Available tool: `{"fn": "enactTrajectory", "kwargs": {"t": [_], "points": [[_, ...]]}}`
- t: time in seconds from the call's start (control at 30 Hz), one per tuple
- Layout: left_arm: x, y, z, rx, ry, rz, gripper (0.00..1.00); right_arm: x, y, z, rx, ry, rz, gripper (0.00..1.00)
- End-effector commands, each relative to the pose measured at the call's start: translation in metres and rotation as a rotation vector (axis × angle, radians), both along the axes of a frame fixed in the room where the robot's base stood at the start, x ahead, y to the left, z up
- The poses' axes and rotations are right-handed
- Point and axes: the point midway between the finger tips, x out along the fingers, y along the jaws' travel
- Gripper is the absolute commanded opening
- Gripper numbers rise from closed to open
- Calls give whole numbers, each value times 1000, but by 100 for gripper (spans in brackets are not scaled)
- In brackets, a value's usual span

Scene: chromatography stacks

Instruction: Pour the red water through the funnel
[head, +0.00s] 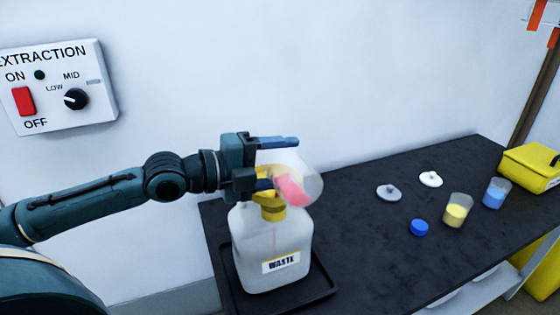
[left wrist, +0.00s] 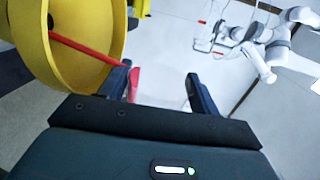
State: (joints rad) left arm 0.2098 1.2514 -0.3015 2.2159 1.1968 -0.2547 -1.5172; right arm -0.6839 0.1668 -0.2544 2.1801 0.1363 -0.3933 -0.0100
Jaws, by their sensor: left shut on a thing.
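My left gripper (head: 284,162) is shut on a clear beaker (head: 309,172), which is tipped over to the left. Red water (head: 291,189) lies in its lower side. The yellow funnel (head: 272,204) sits in the mouth of the white jug labelled WASTE (head: 270,238), just below the beaker. In the left wrist view, a red stream (left wrist: 85,48) runs from between the fingers (left wrist: 158,78) into the funnel (left wrist: 98,75). A faint pink line shows inside the jug. My right gripper is not in view.
The jug stands in a black tray (head: 323,290) on the dark bench (head: 370,240). To the right are a yellow beaker (head: 455,213), a blue beaker (head: 495,193), a blue cap (head: 419,228), a grey lid (head: 389,194) and a white lid (head: 431,180). A wall panel (head: 60,88) hangs at left.

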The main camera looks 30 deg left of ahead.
Motion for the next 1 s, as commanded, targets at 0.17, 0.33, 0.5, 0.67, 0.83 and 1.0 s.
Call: {"fn": "enactTrajectory", "kwargs": {"t": [0.17,0.33,0.5,0.67,0.83,1.0], "points": [[3,3,1,-67,54,1,19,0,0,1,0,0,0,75],[3,3,1,-72,58,1,19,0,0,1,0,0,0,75],[3,4,-1,-90,72,1,19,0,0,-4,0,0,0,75],[5,6,-1,-134,108,1,19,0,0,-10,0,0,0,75],[5,6,0,-149,122,2,19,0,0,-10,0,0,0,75],[5,6,0,-148,121,2,19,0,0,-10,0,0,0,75]]}}
